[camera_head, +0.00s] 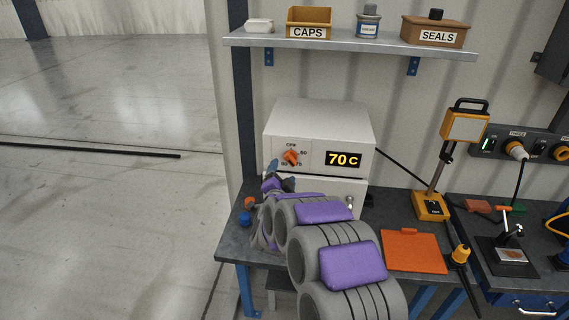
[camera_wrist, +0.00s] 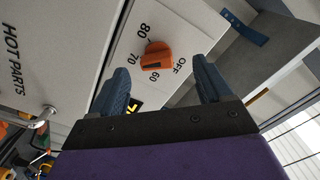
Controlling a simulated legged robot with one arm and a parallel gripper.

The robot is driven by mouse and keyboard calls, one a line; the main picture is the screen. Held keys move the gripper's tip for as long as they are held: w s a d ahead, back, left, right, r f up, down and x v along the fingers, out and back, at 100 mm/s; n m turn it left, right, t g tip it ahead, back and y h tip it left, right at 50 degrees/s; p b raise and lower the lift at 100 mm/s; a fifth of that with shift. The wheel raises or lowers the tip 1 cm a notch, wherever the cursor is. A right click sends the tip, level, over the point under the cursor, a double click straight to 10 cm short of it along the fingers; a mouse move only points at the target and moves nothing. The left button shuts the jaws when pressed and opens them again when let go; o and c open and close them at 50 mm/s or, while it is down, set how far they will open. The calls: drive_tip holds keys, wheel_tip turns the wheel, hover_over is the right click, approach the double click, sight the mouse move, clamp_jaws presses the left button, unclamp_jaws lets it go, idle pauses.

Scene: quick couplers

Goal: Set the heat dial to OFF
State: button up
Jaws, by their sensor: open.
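The orange heat dial (camera_head: 291,157) is on the front of a white box unit (camera_head: 318,122), left of a display (camera_head: 343,159) reading 70 C. In the wrist view the dial (camera_wrist: 157,56) has OFF, 60, 70 and 80 printed around it. Its dark mark appears to lie toward the 70 side, matching the display. My gripper (camera_head: 279,175) is just below and left of the dial in the head view. In the wrist view my open, empty gripper (camera_wrist: 163,80) has its blue fingers on either side of the dial's line, with the dial beyond them and no visible contact.
A shelf (camera_head: 350,41) with CAPS and SEALS bins hangs above the unit. A drawer marked HOT PARTS (camera_wrist: 12,55) is beside the dial panel. A lamp stand (camera_head: 431,205) and orange mat (camera_head: 413,252) are at right; a blue cap (camera_head: 245,219) is at left.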

sight(290, 163)
drive_tip(key=w+d, duration=0.2)
drive_tip(key=w, duration=0.1)
drive_tip(key=w+d, duration=0.1)
drive_tip(key=w, duration=0.1)
drive_tip(key=shift+r, duration=0.2)
drive_tip(key=shift+w, duration=0.3)
drive_tip(key=shift+w+a+f, duration=0.1)
drive_tip(key=shift+w+a, duration=0.4)
drive_tip(key=shift+a, duration=0.15)
drive_tip(key=shift+w+a, duration=0.1)
drive_tip(key=shift+a, duration=0.4)
drive_tip(key=shift+d, duration=0.95)
drive_tip(key=shift+c, duration=1.3)
drive_tip(key=c, duration=0.3)
drive_tip(key=shift+a, duration=0.5)
drive_tip(key=shift+c, duration=2.2)
drive_tip(key=shift+d+f, duration=0.1)
drive_tip(key=shift+d, duration=0.05)
